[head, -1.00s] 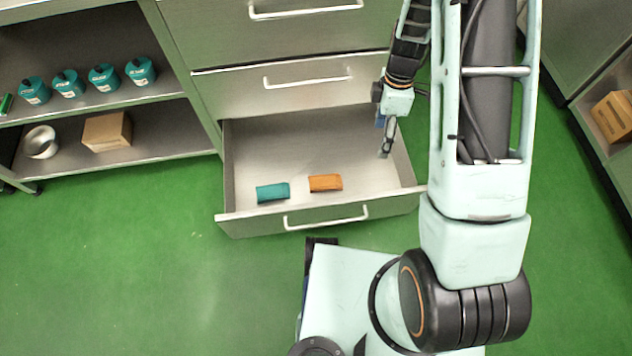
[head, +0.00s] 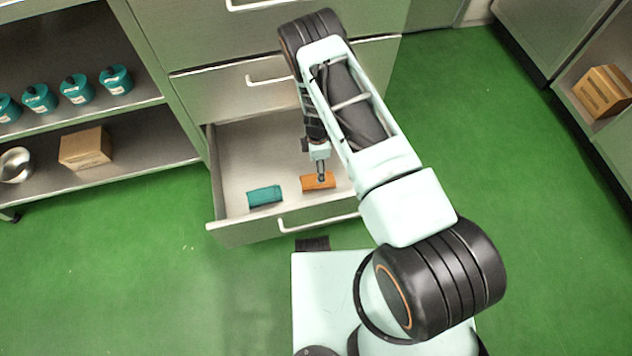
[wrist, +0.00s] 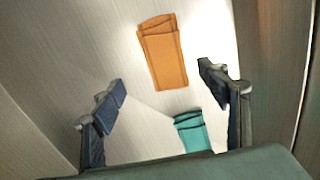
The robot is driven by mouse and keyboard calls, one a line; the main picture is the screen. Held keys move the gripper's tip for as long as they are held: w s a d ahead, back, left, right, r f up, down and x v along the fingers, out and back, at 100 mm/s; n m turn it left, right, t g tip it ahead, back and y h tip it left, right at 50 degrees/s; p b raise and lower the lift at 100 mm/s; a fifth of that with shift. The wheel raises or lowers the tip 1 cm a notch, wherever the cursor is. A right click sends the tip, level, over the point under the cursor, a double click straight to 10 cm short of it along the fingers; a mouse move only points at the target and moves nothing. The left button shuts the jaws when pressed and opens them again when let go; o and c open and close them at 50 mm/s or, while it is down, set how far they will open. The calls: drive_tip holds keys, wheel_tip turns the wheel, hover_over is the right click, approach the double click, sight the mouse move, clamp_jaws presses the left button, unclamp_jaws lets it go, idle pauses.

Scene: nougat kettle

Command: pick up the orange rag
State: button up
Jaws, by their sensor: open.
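The orange rag (head: 318,183) lies folded on the floor of the open bottom drawer (head: 236,148). My gripper (head: 320,178) is inside the drawer, over the orange rag in the head view. In the wrist view my gripper (wrist: 162,88) is open and empty, its two dark fingers wide apart. The orange rag (wrist: 164,52) shows beyond and between the fingertips, apart from both. A teal rag (head: 265,196) lies left of the orange one; in the wrist view the teal rag (wrist: 192,132) is nearer, by the right finger.
The drawer's front wall (head: 250,231) and its handle (head: 318,219) stand between my base and the rags. A closed drawer (head: 225,97) is directly above. Shelves at left hold several teal containers (head: 78,90) and a cardboard box (head: 85,148). The green floor around is clear.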

wheel_tip(320, 180, down, 3)
drive_tip(key=shift+r+b, duration=0.1)
drive_tip(key=shift+b, duration=0.2)
drive_tip(key=f, duration=0.1)
drive_tip(key=f+b, duration=0.1)
drive_tip(key=f, duration=0.1)
drive_tip(key=f+b, duration=0.1)
drive_tip(key=f, duration=0.1)
drive_tip(key=shift+s+f, duration=0.1)
drive_tip(key=shift+s, duration=0.3)
drive_tip(key=c, duration=1.2)
wheel_tip(320, 180, up, 10)
drive_tip(key=p, duration=0.3)
